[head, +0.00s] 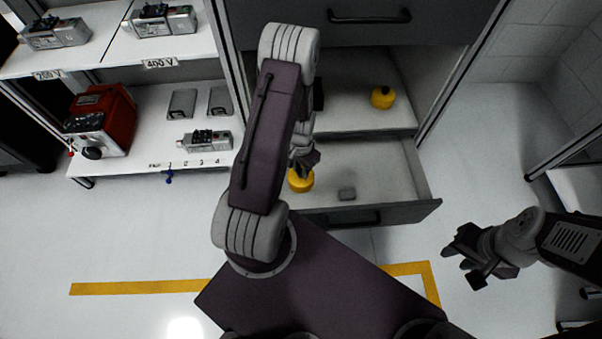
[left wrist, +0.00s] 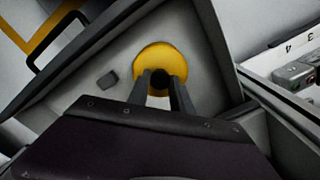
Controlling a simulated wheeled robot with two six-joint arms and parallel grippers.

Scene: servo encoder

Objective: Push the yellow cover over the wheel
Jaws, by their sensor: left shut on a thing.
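A yellow round cover (head: 301,181) lies in the open lower drawer (head: 383,190), below my left gripper (head: 303,163). The left wrist view shows the yellow cover (left wrist: 160,62) with my left gripper's two fingers (left wrist: 161,80) shut on the dark knob at its middle. A second yellow round piece with a dark knob (head: 382,97) sits on the upper shelf or drawer behind. I see no wheel that I can make out. My right gripper (head: 474,262) hangs over the floor at the right, its fingers apart, with nothing between them.
A small grey block (head: 346,194) lies in the lower drawer to the right of the cover. A red device (head: 104,117) and several grey units stand on the white shelves at the left. A closed drawer (head: 360,22) with a dark handle is above.

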